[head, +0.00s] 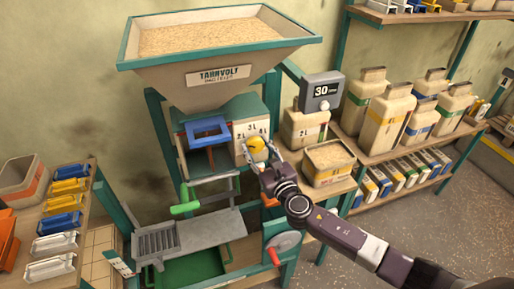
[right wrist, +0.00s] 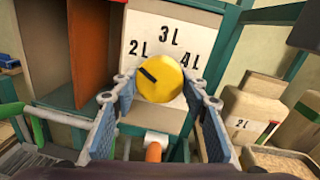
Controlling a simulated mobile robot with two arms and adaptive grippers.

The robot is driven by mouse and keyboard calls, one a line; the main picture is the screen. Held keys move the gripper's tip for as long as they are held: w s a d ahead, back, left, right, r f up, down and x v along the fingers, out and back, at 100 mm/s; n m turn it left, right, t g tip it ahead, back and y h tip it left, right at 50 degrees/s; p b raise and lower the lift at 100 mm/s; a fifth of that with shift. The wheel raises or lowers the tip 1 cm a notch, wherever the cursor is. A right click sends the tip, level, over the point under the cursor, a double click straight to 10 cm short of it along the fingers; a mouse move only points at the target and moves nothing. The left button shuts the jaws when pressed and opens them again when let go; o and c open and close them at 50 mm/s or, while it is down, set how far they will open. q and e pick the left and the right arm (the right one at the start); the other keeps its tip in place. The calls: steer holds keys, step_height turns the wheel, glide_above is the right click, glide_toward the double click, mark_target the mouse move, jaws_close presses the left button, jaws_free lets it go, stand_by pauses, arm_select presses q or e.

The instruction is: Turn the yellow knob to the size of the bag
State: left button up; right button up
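The yellow knob (head: 257,144) sits on a white dial plate (head: 243,130) at the front of the machine. In the right wrist view the knob (right wrist: 160,78) has a black mark on its upper left, towards the 2L label; the plate (right wrist: 180,22) also reads 3L and 4L. My right gripper (head: 256,160) is at the knob, its fingers open on either side; contact is unclear. A beige bag marked 2 L (head: 303,128) stands right of the dial; it also shows in the right wrist view (right wrist: 245,118). My left gripper is not in view.
A hopper of grain (head: 215,78) tops the machine. A display reading 30 (head: 321,92) and an open grain-filled container (head: 330,163) are at the right. A green-handled lever (head: 186,209) and a red-handled crank (head: 281,247) are lower down. Shelves of bags stand at the right.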

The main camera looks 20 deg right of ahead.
steer(key=c, duration=0.4)
